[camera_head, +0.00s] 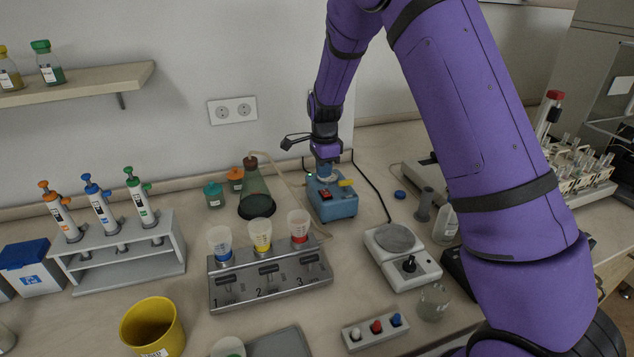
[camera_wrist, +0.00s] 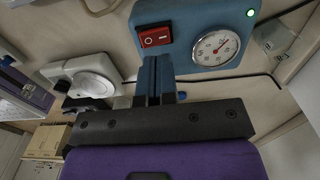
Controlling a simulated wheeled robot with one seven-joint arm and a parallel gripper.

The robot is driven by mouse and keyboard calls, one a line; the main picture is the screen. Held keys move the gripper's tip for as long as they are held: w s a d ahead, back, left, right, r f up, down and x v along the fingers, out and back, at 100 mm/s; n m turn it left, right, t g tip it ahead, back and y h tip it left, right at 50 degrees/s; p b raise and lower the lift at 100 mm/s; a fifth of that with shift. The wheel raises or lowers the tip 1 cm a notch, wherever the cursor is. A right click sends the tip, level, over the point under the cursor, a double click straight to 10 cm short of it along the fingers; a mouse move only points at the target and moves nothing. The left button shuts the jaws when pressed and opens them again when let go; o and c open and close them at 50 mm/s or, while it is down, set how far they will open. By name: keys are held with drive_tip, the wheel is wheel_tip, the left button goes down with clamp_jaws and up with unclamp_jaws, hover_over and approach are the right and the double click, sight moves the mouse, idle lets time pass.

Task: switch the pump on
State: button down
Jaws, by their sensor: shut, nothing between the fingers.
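The pump (camera_head: 336,207) is a blue box on the bench near the wall, below my arm. Its red rocker switch (camera_head: 326,195) is on the near part of its top. In the wrist view the switch (camera_wrist: 155,36) sits beside a round dial gauge (camera_wrist: 216,47), and a small green lamp (camera_wrist: 251,12) on the pump is lit. My gripper (camera_head: 326,168) points down over the pump, shut and empty. In the wrist view its closed fingertips (camera_wrist: 155,62) are close to the switch's edge; I cannot tell whether they touch.
A conical flask (camera_head: 257,200) with a hose stands left of the pump. A grey three-valve block (camera_head: 270,285) with funnels is in front. A white hotplate (camera_head: 402,262) is at front right. A pipette rack (camera_head: 120,258) stands at left, a yellow beaker (camera_head: 153,328) at front.

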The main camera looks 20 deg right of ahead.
sight(324, 190)
wheel_tip(324, 190, up, 9)
drive_tip(key=shift+w, duration=0.25)
drive_tip(key=shift+r, duration=0.1)
idle(0.4)
drive_tip(key=s+d+r+n+t+y, duration=0.1)
drive_tip(key=s+d+r+n+t, duration=0.2)
drive_tip(key=s+r+n, duration=1.05)
drive_tip(key=s+r+n+t, duration=0.1)
drive_tip(key=s+n, duration=0.1)
drive_tip(key=s, duration=1.1)
drive_tip(key=s+d+r+n+t+h, duration=0.1)
drive_tip(key=s+r+n, duration=0.1)
drive_tip(key=s, duration=1.1)
drive_tip(key=shift+r, duration=0.3)
